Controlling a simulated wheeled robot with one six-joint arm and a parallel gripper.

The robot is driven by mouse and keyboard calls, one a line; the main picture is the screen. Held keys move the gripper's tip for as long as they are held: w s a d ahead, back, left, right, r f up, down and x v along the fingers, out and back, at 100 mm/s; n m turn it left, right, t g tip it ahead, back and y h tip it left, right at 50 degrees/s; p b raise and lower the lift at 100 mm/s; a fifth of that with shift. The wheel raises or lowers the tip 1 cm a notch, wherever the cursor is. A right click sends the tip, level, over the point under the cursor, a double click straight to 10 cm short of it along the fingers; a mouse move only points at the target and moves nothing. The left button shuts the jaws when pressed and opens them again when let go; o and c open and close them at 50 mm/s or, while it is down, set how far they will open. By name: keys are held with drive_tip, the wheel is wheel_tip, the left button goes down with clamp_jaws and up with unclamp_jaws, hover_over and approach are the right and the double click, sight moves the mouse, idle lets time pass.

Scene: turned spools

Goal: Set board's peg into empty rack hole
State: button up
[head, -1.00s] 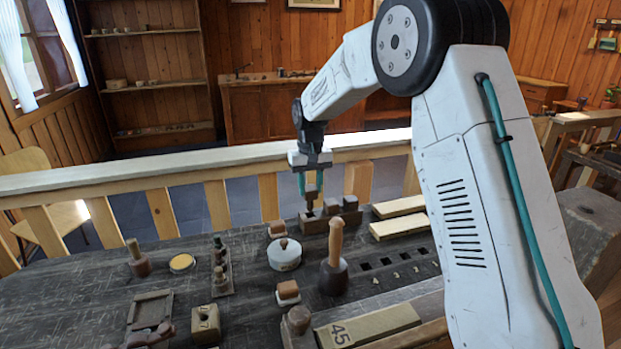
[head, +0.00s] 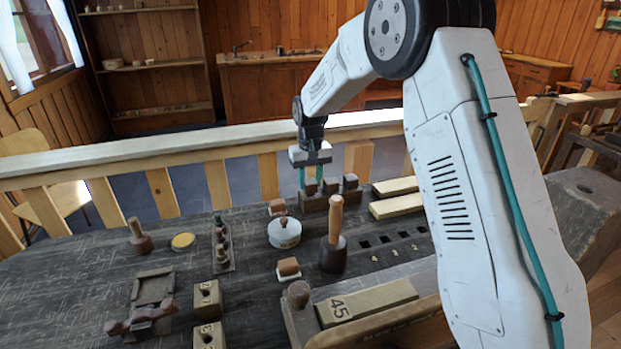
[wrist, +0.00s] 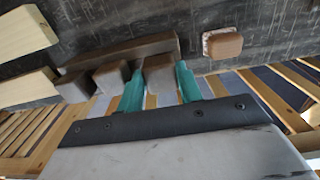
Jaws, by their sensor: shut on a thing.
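The rack (head: 314,204) is a long dark wooden block near the bench's back edge. It also shows in the wrist view (wrist: 130,50). Two brown square-headed pegs stand in it, the middle one (head: 331,186) and the right one (head: 350,181). My gripper (head: 313,184) is over the rack's left end, its teal fingers shut on a third brown peg (wrist: 160,73). The held peg's head is about level with the other two heads. Its lower part is hidden, so I cannot tell whether it is fully seated.
Square holes (head: 383,239) with numbers lie to the right, partly behind my arm. A white lidded pot (head: 284,236), a mallet-like tool (head: 334,240) and small brown-topped blocks (head: 288,267) stand in front. Pale wooden bars (head: 395,206) lie right of the rack. A railing (head: 140,160) runs behind.

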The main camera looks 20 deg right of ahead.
drive_tip(key=shift+f, duration=0.25)
idle(0.8)
drive_tip(key=o, duration=1.5)
drive_tip(key=shift+s, duration=0.1)
drive_tip(key=shift+c, duration=0.2)
drive_tip(key=shift+r, duration=4)
